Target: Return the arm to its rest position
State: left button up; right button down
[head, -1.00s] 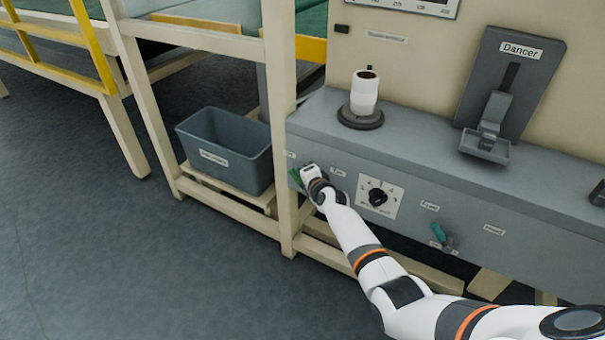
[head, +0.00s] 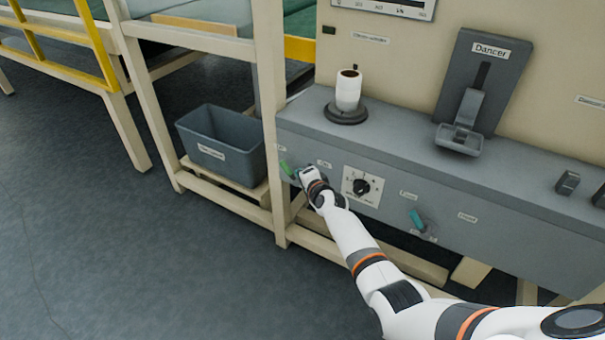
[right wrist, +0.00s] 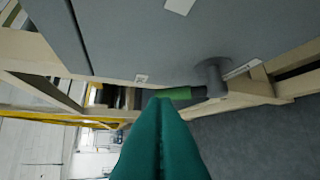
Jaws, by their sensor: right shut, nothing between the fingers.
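My right arm reaches in from the lower right of the head view. Its gripper (head: 303,174) is beside the left end of the grey machine front, just right of a lever with a green handle (head: 287,168). In the right wrist view the green fingers of my right gripper (right wrist: 161,102) are pressed together with nothing between them. The green lever handle (right wrist: 180,93) appears just beyond the fingertips, with its grey pivot to the right. I cannot tell whether the fingertips touch it. My left gripper is not in view.
The machine front (head: 320,150) carries a black dial (head: 362,187) and a second lever with a teal handle (head: 416,219). A white roll (head: 348,90) stands on the ledge, left of the Dancer unit (head: 470,95). A grey bin (head: 222,145) sits left of a beige post. Floor at left is clear.

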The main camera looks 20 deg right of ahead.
jog(key=shift+w+f, duration=0.15)
jog(key=shift+w, duration=0.05)
